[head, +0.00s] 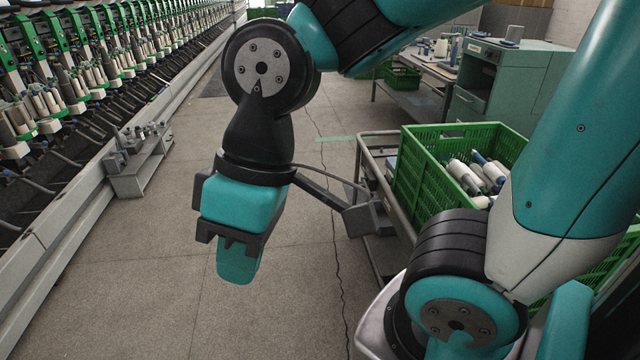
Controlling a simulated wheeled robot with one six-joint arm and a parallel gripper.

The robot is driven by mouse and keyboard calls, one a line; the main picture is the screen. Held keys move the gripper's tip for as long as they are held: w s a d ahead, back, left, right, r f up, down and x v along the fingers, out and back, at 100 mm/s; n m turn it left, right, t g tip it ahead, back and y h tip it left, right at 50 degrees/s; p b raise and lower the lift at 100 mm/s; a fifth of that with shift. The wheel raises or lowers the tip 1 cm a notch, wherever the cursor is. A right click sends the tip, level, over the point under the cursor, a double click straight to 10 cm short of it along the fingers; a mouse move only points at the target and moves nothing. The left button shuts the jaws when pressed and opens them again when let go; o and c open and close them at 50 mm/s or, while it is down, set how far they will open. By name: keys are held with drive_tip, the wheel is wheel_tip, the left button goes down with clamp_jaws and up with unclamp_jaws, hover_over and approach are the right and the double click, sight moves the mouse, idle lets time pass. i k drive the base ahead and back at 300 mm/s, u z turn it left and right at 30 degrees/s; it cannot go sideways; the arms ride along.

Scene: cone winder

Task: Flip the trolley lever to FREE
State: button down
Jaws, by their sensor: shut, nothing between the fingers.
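A metal trolley (366,160) stands right of centre in the head view, with a green crate (420,178) of yarn cones on it. I cannot make out its lever or any FREE marking; my arm and a dark bracket at my wrist cover part of the trolley. My gripper (238,265) points downward over the floor, left of the trolley and apart from it. Its teal fingers are together, with nothing seen between them.
A long winding machine (60,95) runs along the left, with a low grey stand (140,165) beside it. A bench (425,75) and a green-grey cabinet (510,85) stand at the back right. The floor (150,270) between machine and trolley is clear.

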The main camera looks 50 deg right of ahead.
sight(367, 187)
drive_tip(key=u, duration=0.05)
drive_tip(key=i, duration=1.05)
drive_tip(key=z, duration=0.8)
drive_tip(key=i, duration=1.05)
drive_tip(key=z, duration=0.7)
